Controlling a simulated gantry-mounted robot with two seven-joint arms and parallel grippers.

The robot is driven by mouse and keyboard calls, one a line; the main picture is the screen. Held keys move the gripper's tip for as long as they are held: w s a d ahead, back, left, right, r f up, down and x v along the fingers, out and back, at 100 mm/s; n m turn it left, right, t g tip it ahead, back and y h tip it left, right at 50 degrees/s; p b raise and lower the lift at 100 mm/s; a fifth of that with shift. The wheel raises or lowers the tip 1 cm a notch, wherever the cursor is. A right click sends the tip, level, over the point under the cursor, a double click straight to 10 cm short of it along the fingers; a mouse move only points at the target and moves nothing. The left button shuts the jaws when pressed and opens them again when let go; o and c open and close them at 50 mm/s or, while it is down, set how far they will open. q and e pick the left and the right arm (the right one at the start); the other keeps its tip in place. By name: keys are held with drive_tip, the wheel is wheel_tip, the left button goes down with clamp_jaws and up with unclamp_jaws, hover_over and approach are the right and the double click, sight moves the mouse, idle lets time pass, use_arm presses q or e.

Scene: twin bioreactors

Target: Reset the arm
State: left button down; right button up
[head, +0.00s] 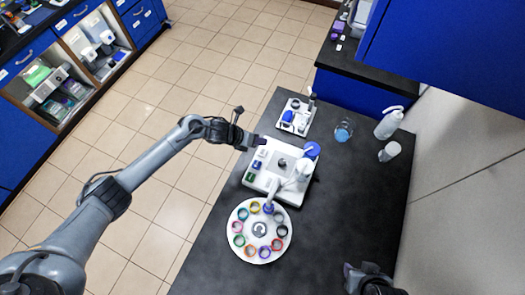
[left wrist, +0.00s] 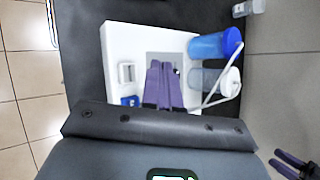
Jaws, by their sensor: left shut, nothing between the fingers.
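My left arm reaches in from the left in the head view. Its gripper (head: 258,142) is over the far left edge of the white bioreactor unit (head: 250,182). In the left wrist view, the purple fingers of the left gripper (left wrist: 163,84) lie close together with nothing between them, in front of the unit (left wrist: 118,45). My right gripper (head: 350,272) shows only in part at the bottom of the head view. In the left wrist view, the right gripper (left wrist: 292,165) is at the lower right corner, its two purple fingers apart and empty.
A blue-capped vessel (left wrist: 208,46) and a clear white-lidded one (left wrist: 205,78) stand on the unit. A round carousel with coloured rings (head: 245,248) is nearer. A tray (head: 296,115), a glass vessel (head: 343,132) and white bottles (head: 388,126) stand farther back.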

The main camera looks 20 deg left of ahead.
idle(0.4)
use_arm(q)
drive_tip(key=shift+s+d+f, duration=0.1)
drive_tip(key=shift+s+d, duration=0.05)
drive_tip(key=shift+d, duration=0.15)
drive_tip(key=s+d+r+n+t+y, duration=0.1)
drive_tip(key=s+d+n+y, duration=0.15)
drive_tip(key=s+n, duration=0.35)
drive_tip(key=s+d+n+t+y, duration=0.1)
drive_tip(key=s+d+n, duration=0.25)
drive_tip(key=n, duration=0.45)
drive_tip(key=s+a+r+n+g+y, duration=0.25)
drive_tip(key=s+a+n, duration=0.25)
drive_tip(key=s+n, duration=0.6)
drive_tip(key=s+a+r+n+g+y, duration=0.15)
drive_tip(key=s+a+r+n, duration=0.3)
drive_tip(key=s+n, duration=0.55)
wheel_tip(320, 180, up, 12)
drive_tip(key=p, duration=1.2)
drive_tip(key=shift+a+p, duration=0.3)
drive_tip(key=shift+a, duration=0.1)
